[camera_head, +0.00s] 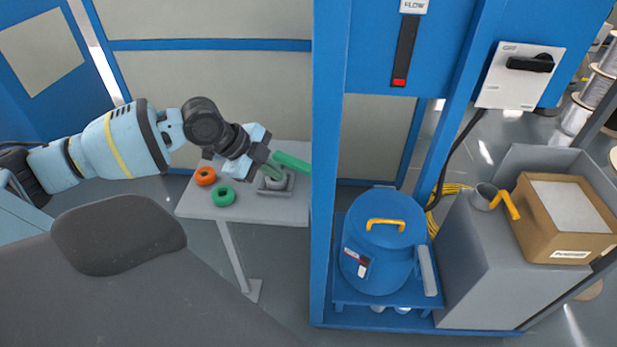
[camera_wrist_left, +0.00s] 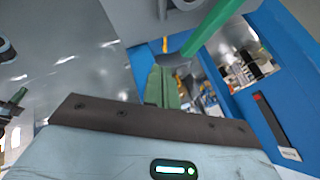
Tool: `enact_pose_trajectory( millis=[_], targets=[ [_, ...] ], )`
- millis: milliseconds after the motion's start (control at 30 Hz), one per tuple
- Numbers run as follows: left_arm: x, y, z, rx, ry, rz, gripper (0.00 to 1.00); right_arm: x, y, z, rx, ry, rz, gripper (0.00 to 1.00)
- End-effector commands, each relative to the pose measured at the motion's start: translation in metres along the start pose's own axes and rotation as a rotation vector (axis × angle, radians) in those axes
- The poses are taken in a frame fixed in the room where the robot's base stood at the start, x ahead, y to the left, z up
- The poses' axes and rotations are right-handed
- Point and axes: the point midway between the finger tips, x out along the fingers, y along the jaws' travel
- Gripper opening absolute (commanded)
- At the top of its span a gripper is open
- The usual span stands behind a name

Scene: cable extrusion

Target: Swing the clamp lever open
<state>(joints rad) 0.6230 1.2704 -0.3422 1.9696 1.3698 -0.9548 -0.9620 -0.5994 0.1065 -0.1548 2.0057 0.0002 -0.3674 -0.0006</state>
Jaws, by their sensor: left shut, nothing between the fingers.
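The clamp (camera_head: 276,189) has a grey base on the small grey table and a green lever (camera_head: 292,162). The lever slants down to the right in the head view, its right end meeting the edge of the blue post. A green bar, which looks like the lever (camera_wrist_left: 213,26), also crosses the top of the left wrist view. My left gripper (camera_head: 269,170) is over the clamp, close to the lever's left end. Its green fingers (camera_wrist_left: 160,88) are shut with nothing between them. I cannot tell whether they touch the lever. My right gripper is not in view.
An orange ring (camera_head: 205,176) and a green ring (camera_head: 222,195) lie on the table (camera_head: 245,215) left of the clamp. The tall blue post (camera_head: 328,180) stands just right of the table.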

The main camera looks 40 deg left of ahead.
Motion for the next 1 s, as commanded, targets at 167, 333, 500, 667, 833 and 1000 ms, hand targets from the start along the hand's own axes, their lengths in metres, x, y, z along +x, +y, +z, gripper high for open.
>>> enact_pose_trajectory(
  millis=[167,333,500,667,833,1000],
  targets=[
    [0.029,0.000,-0.001,-0.003,0.004,0.001,0.00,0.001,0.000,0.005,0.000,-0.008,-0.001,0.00],
    [0.060,0.000,-0.001,-0.002,0.004,0.001,0.00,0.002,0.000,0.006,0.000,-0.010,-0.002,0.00],
    [0.092,0.000,-0.002,-0.002,0.003,0.002,0.00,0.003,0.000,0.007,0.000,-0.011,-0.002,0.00],
    [0.098,-0.021,-0.002,0.001,0.002,-0.003,0.00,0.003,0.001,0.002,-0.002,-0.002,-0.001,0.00],
    [0.105,-0.032,-0.001,0.001,0.000,-0.001,0.00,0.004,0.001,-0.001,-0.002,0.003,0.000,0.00],
    [0.106,-0.035,0.000,0.001,-0.001,-0.001,0.00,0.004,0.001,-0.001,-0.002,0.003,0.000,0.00]
  ],
)
